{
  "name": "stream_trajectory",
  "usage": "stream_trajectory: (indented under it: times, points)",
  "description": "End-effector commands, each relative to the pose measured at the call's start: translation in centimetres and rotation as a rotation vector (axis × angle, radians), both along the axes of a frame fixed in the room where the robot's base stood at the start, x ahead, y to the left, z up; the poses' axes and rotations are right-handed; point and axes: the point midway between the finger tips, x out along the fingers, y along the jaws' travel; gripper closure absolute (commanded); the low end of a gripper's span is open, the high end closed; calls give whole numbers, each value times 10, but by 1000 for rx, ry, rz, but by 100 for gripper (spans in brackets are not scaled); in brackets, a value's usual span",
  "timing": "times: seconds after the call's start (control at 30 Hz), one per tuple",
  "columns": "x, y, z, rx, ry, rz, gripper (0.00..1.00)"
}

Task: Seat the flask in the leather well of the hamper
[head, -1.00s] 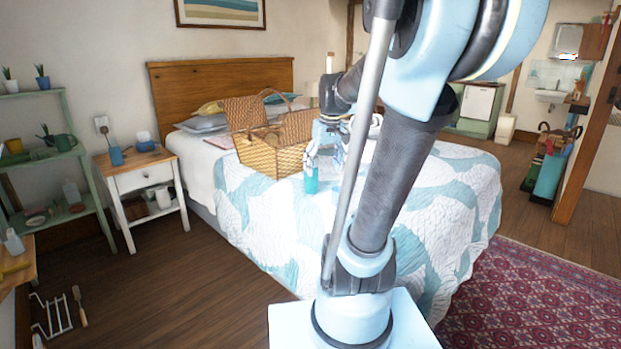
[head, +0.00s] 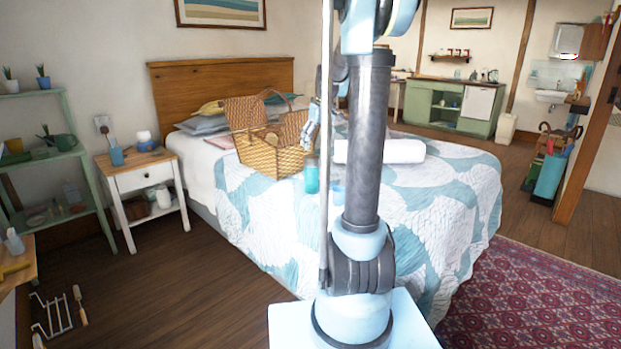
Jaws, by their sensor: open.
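The wicker hamper (head: 268,158) stands open on the bed, its lid flaps raised. Its leather well cannot be made out from here. A teal flask (head: 312,180) stands upright on the quilt, just right of the hamper's near right corner. My gripper (head: 309,132) is open and looks empty, above the flask and beside the hamper's right side in the picture. It is small and partly merged with the hamper behind it. My own arm hides part of the bed to the right.
Pillows (head: 203,123) lie by the headboard. A white nightstand (head: 140,180) stands left of the bed. The quilt's front right is clear.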

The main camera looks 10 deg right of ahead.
Motion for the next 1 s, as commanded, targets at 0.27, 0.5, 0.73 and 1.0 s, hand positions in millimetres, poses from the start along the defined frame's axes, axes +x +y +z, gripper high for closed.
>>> stream_trajectory:
  times: [0.27, 0.5, 0.73, 1.0]
  points:
    - [12, 5, -48, 0, 0, 0, 26]
    - [21, 9, -83, -1, 0, 0, 26]
    - [23, 10, -94, -1, 0, -1, 26]
    - [33, 12, -123, -1, 0, -1, 26]
